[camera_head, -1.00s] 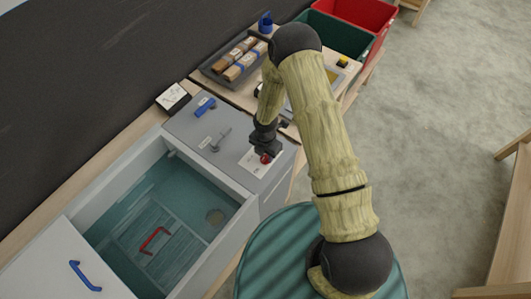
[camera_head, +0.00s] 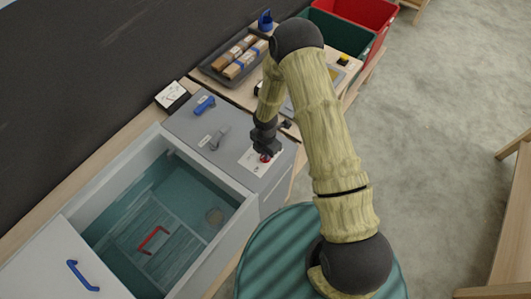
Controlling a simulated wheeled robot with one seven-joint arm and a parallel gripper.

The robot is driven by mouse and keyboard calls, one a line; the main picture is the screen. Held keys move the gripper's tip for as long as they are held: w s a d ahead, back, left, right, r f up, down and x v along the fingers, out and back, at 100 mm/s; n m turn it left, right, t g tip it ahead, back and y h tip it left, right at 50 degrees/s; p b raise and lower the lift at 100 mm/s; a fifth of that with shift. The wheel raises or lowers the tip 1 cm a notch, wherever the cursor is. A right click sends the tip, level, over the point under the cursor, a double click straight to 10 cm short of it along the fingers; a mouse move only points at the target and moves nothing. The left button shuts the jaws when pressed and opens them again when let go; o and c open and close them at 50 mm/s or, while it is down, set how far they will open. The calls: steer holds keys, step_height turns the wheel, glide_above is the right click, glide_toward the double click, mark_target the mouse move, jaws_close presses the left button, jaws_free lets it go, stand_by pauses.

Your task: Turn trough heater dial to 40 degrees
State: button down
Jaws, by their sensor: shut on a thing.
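The trough heater dial is a small red knob (camera_head: 265,157) on a white label plate (camera_head: 254,163) on the grey top panel (camera_head: 232,180) beside the trough (camera_head: 165,230). My gripper (camera_head: 265,151) points down over the plate and is shut on the red knob, hiding most of it. The marks on the plate are too small to read, so I cannot tell the dial's angle. The trough holds greenish water, with a red handle (camera_head: 154,240) on a slatted rack inside.
A grey lever (camera_head: 217,139) and a blue lever (camera_head: 204,105) stand on the same panel, left of my gripper. Open floor lies to the right.

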steer(key=m+b, duration=0.3)
steer(key=m, duration=0.3)
steer(key=shift+f+b, duration=0.15)
steer(key=shift+b, duration=0.25)
steer(key=m+b, duration=0.3)
steer(key=m, duration=0.3)
steer(key=m+b, duration=0.2)
steer(key=m, duration=0.3)
steer(key=m+b, duration=0.2)
steer(key=m, duration=0.3)
steer(key=shift+r, duration=0.2)
steer(key=c, duration=1.5)
jaws_free()
